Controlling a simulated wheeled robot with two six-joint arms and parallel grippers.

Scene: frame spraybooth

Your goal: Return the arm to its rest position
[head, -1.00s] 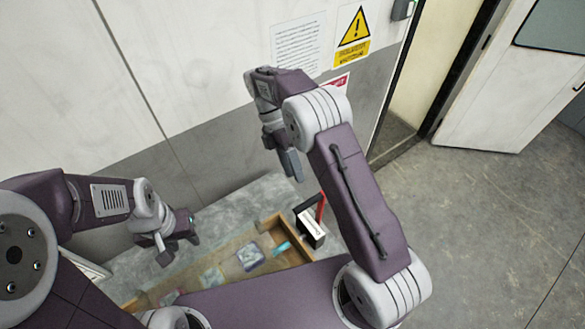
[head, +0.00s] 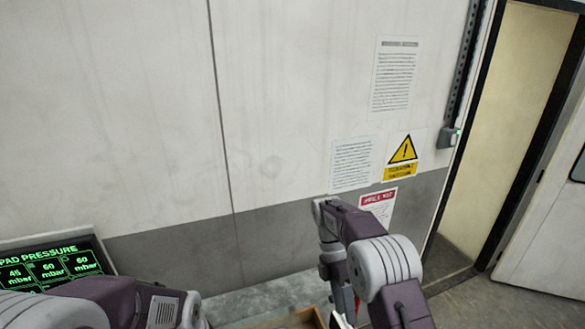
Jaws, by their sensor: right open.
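My right arm (head: 385,262) comes up from the bottom right and bends at the elbow. Its wrist points down in front of the grey lower wall. My right gripper (head: 343,297) is open and hangs at the bottom of the view, above the wooden tray's far right end, with no object seen in it. My left arm (head: 120,300) shows at the bottom left; its gripper is below the picture edge.
The wooden tray (head: 275,321) shows only its far edge on a grey ledge (head: 262,297). A pad pressure screen (head: 55,263) stands at left. Signs (head: 402,158) hang on the wall. A doorway (head: 500,140) opens at right.

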